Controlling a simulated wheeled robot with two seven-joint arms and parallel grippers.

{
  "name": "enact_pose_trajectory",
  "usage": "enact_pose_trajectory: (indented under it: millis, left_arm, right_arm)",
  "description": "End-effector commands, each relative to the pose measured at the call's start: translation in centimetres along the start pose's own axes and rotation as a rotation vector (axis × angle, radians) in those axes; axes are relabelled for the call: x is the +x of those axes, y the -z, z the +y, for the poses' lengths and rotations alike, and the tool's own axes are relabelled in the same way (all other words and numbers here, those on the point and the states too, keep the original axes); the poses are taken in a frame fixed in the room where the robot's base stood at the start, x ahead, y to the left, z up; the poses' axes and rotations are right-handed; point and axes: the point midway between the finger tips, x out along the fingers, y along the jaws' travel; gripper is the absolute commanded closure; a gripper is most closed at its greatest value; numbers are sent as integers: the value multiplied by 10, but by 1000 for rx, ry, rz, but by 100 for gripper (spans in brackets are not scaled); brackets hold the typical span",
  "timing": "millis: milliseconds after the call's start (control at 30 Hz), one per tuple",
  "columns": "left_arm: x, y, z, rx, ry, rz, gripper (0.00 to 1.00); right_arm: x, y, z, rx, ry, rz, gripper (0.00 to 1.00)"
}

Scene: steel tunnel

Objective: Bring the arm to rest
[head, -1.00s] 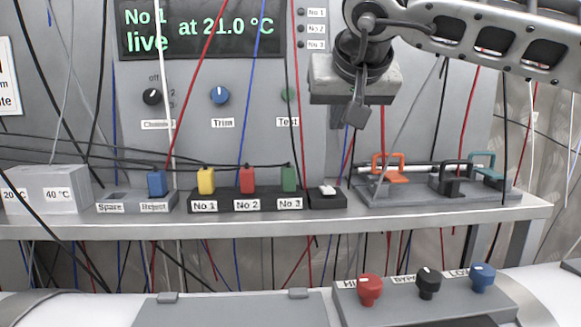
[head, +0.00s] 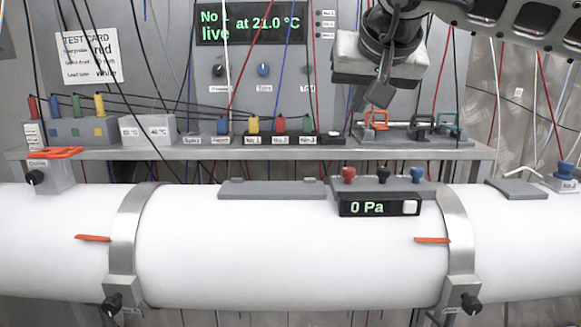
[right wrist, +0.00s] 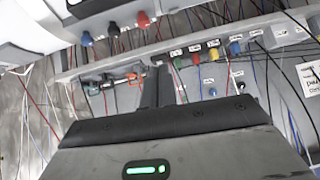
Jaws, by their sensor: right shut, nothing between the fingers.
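My right arm (head: 515,15) comes in from the upper right of the head view. My left gripper is in neither view.
A shelf (head: 120,154) carries coloured plugs, grey blocks and clamps. Below it runs a thick white pipe (head: 290,240) with metal bands and a 0 Pa readout (head: 368,207). A live display (head: 250,24) hangs behind. Many thin cables cross the space.

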Motion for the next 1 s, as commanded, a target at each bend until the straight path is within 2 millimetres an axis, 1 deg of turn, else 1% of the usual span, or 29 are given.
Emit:
enact_pose_trajectory:
  millis: [33,167,267,333,467,533,567,600,633,700,733,767,800,867,933,1000]
  left_arm:
    - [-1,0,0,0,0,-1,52]
    - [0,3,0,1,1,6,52]
    - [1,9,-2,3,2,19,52]
    - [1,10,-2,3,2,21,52]
    - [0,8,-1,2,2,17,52]
    - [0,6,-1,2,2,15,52]
    - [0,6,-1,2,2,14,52]
    - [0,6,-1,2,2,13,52]
    - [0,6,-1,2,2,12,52]
    - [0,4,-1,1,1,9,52]
    - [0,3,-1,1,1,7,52]
    - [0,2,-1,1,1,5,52]
    - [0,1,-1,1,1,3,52]
    - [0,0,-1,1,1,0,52]
    - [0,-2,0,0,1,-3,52]
    - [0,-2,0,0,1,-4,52]
  right_arm:
    - [8,-9,-7,14,28,-27,100]
    - [25,-31,-28,68,110,-98,100]
    - [37,-51,-48,121,185,-167,100]
    - [45,-68,-63,169,244,-227,100]
    - [58,-110,-99,300,376,-385,100]
    - [62,-140,-125,413,467,-515,100]
    - [62,-153,-137,476,511,-584,100]
    - [60,-172,-154,570,569,-687,100]
    - [57,-185,-166,648,611,-772,100]
    - [47,-209,-190,850,696,-979,100]
    - [42,-216,-199,940,724,-1070,100]
    - [37,-222,-206,1031,748,-1161,100]
    - [30,-228,-213,1158,773,-1286,100]
    - [23,-233,-220,1352,794,-1475,100]
    - [19,-232,-221,1587,796,-1697,100]
    - [22,-230,-216,1827,771,-1922,100]
